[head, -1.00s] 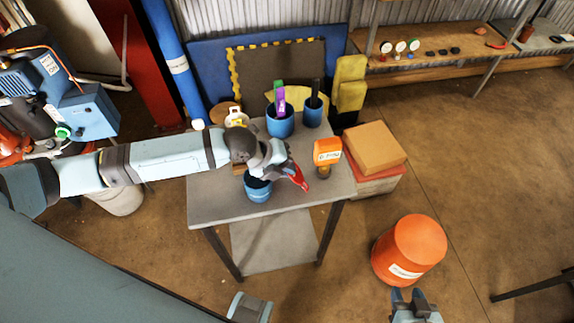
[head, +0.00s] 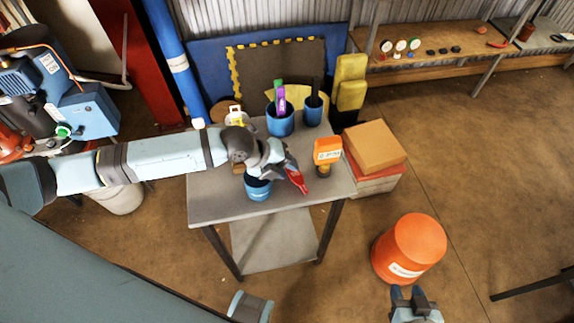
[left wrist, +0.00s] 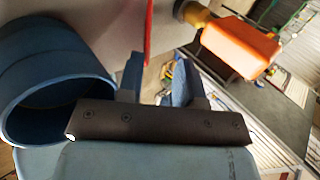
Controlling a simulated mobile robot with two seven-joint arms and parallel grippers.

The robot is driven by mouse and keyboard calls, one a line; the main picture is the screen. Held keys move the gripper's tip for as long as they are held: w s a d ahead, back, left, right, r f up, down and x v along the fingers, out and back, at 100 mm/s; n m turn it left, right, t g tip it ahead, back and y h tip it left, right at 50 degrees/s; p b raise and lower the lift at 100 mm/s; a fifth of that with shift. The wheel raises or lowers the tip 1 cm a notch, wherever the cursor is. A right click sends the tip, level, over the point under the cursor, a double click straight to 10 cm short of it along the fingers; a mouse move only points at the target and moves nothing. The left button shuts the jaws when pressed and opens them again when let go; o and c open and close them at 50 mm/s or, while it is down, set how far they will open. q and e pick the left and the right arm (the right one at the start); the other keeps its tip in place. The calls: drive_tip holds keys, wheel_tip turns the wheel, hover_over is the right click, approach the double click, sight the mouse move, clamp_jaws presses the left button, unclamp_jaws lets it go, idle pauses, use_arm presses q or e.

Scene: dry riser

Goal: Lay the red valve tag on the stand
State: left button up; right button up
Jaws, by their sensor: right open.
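The red valve tag (head: 297,181) juts from the tips of my left gripper (head: 287,168), slanting down above the grey table (head: 215,200). In the left wrist view the tag (left wrist: 148,30) is a thin red strip, nearly edge-on, between the fingers of my left gripper (left wrist: 155,72). The gripper is shut on it. I cannot tell which piece is the stand; the forearm and gripper hide part of the tabletop. My right gripper (head: 414,300) is open and empty at the bottom edge, over the floor.
A blue cup (head: 258,190) stands just below my left gripper. An orange device (head: 327,152) stands close to its right. Two blue cups (head: 280,124) with coloured items stand at the back. Cardboard boxes (head: 375,148) and an orange bucket (head: 412,245) are right of the table.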

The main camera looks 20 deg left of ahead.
use_arm(q)
drive_tip(key=shift+p+v, duration=2.1)
drive_tip(key=shift+v, duration=0.95)
drive_tip(key=shift+s+d, duration=0.1)
drive_tip(key=shift+d, duration=0.1)
drive_tip(key=s+d+n+t+h+p, duration=0.2)
drive_tip(key=s+d+n+t, duration=0.2)
drive_tip(key=d+n, duration=0.55)
drive_tip(key=s+a+f+n+t+y+p, duration=0.1)
drive_tip(key=s+a+n, duration=0.3)
drive_tip(key=n, duration=0.4)
drive_tip(key=s+a+f+n+t+y+p, duration=0.1)
drive_tip(key=s+a+f+n+y, duration=0.3)
drive_tip(key=n, duration=0.4)
drive_tip(key=s+a, duration=0.1)
drive_tip(key=s, duration=0.1)
drive_tip(key=shift+s+n+t, duration=0.25)
drive_tip(key=shift+n+t, duration=0.05)
drive_tip(key=shift+n, duration=0.05)
